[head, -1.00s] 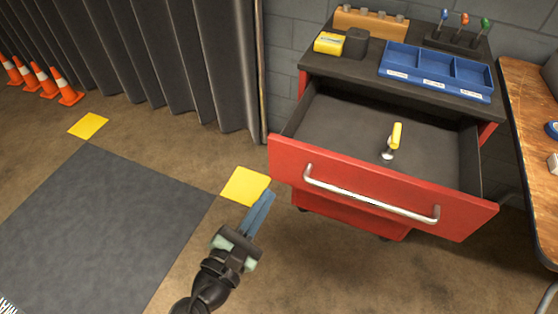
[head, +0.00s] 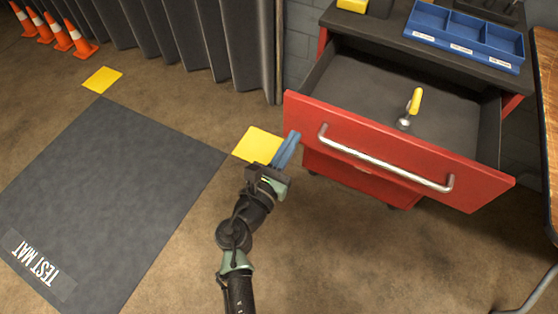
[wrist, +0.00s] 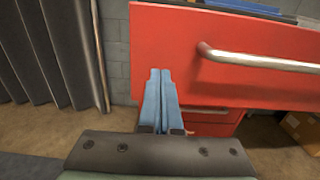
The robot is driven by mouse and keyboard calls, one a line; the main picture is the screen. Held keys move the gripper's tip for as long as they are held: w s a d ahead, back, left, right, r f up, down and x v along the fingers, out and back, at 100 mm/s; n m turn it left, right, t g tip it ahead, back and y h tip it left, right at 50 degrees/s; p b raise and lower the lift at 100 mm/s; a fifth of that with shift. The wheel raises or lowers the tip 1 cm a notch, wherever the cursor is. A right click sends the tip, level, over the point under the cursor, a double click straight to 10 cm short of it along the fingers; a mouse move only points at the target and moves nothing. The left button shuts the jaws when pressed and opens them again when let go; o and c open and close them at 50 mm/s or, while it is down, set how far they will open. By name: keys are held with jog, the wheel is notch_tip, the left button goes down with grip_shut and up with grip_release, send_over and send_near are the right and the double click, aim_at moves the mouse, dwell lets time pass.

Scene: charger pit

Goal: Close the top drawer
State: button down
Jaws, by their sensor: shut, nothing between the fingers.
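The top drawer (head: 398,150) of the red cabinet is pulled well open in the head view. Its red front has a long silver bar handle (head: 385,165), which also shows in the wrist view (wrist: 262,62). A tool with a yellow handle (head: 414,101) lies inside the drawer. My gripper (head: 289,150) has blue fingers, shut and empty. In the head view it is at the left end of the drawer front, left of the handle. In the wrist view the fingertips overlap the lower left of the red front; I cannot tell whether they touch it.
A blue divided tray (head: 465,36) sits on the cabinet top. A wooden table (head: 546,110) stands at the right. Grey curtains (head: 170,40) and orange cones (head: 80,40) are at the back left. The dark test mat (head: 110,190) and floor to the left are clear.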

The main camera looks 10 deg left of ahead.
jog(key=shift+x, duration=0.95)
